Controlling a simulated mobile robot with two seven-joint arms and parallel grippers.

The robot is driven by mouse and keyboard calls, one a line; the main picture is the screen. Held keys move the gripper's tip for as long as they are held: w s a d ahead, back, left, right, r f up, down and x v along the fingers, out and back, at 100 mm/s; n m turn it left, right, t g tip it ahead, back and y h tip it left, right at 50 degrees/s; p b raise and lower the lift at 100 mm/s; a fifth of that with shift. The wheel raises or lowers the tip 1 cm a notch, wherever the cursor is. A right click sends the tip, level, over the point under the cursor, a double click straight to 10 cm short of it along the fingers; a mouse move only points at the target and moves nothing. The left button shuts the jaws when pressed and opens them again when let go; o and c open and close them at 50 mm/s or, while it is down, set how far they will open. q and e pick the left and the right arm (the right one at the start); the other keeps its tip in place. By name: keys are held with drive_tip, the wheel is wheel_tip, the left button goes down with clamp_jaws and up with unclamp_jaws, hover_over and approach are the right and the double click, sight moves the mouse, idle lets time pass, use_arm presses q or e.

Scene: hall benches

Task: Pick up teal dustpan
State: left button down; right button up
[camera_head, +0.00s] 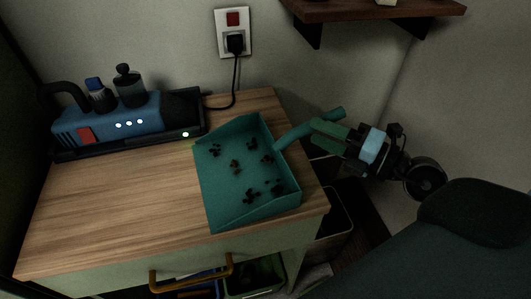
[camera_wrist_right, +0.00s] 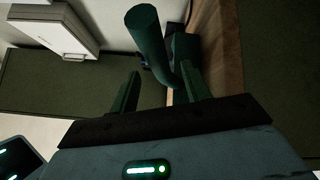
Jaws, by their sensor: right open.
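The teal dustpan (camera_head: 228,190) lies on the wooden top of a cabinet, its tray holding several dark bits of debris. Its handle (camera_head: 327,119) sticks out past the cabinet's right edge. My right gripper (camera_head: 318,138) is open beside the handle, coming from the right. In the right wrist view the round handle (camera_wrist_right: 150,42) rises in front of the gap between the two open fingers (camera_wrist_right: 163,84). I cannot tell whether the fingers touch it. My left gripper is not in view.
A blue device (camera_head: 115,127) with bottles stands on a dark tray at the cabinet's back left, its cord plugged into a wall outlet (camera_head: 234,32). A wooden shelf (camera_head: 375,9) juts from the wall above. The cabinet top (camera_head: 120,210) left of the dustpan is clear.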

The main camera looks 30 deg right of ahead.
sight(304, 124)
drive_tip(key=shift+d+p+x, duration=0.15)
drive_tip(key=shift+p+x, duration=0.05)
drive_tip(key=shift+x, duration=0.75)
drive_tip(key=shift+d+p+x, duration=0.15)
drive_tip(key=shift+x, duration=1.65)
drive_tip(key=shift+r, duration=0.1)
clamp_jaws()
